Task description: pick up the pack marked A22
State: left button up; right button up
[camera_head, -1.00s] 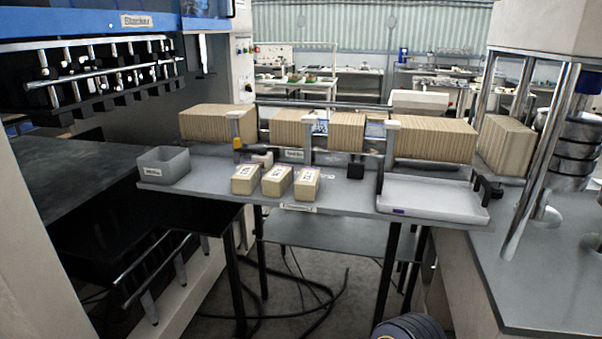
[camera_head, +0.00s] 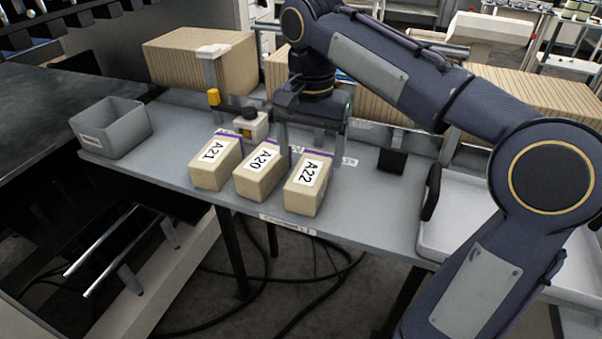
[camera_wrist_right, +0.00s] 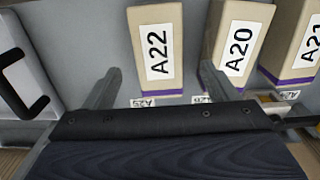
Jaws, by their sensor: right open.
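The pack marked A22 (camera_head: 308,184) is a tan block with a white label and a purple band. It is the rightmost of three packs on the grey shelf in the head view. In the right wrist view pack A22 (camera_wrist_right: 157,50) lies just beyond the fingertips, roughly in line with the gap between them. My right gripper (camera_head: 311,152) is open and empty, behind and above A22's far end; its fingers also show in the wrist view (camera_wrist_right: 160,74). The pack marked A20 (camera_head: 259,171) is close beside A22. My left gripper is not in view.
The pack marked A21 (camera_head: 216,163) sits left of A20. A grey bin (camera_head: 112,128) stands at the shelf's left end. A white tray (camera_head: 455,205) lies on the right, partly behind my arm. Rows of kraft stock (camera_head: 200,60) run behind the shelf.

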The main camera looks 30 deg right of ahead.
aim_at(310, 169)
notch_tip(310, 169, down, 7)
jog(key=shift+s+r, duration=0.1)
dwell(0.3)
jog(key=shift+c, duration=0.4)
jog(key=c, duration=1.1)
